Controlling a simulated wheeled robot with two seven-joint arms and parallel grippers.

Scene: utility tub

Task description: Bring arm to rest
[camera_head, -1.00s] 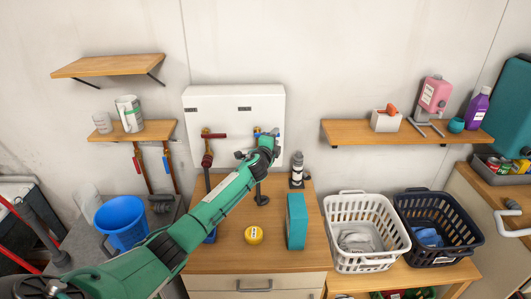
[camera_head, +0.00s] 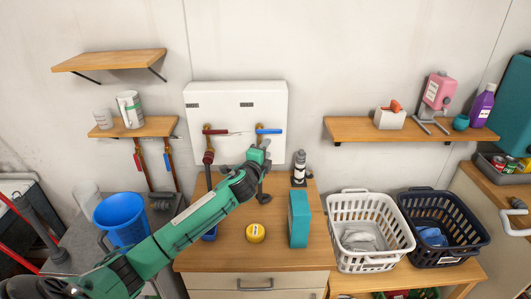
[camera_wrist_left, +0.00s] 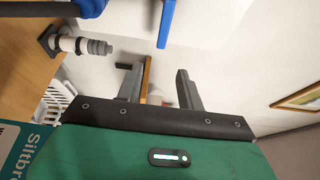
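My left arm reaches in from the lower left in the head view. My left gripper (camera_head: 264,148) is in front of the white wall panel (camera_head: 235,100), just below the blue valve lever (camera_head: 269,131). In the left wrist view its two grey fingers (camera_wrist_left: 160,88) stand apart with nothing held between them. The blue lever (camera_wrist_left: 166,22) shows there above the fingers and apart from them. In the head view, the blue and red (camera_head: 216,131) levers both lie about level. My right gripper is not in view.
Below the gripper, the wooden counter (camera_head: 255,256) holds a yellow tin (camera_head: 255,233), a teal box (camera_head: 299,219) and a dark-and-white bottle (camera_head: 299,167). A blue bucket (camera_head: 121,218) stands left, near my arm. White (camera_head: 371,262) and dark (camera_head: 458,252) baskets stand right.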

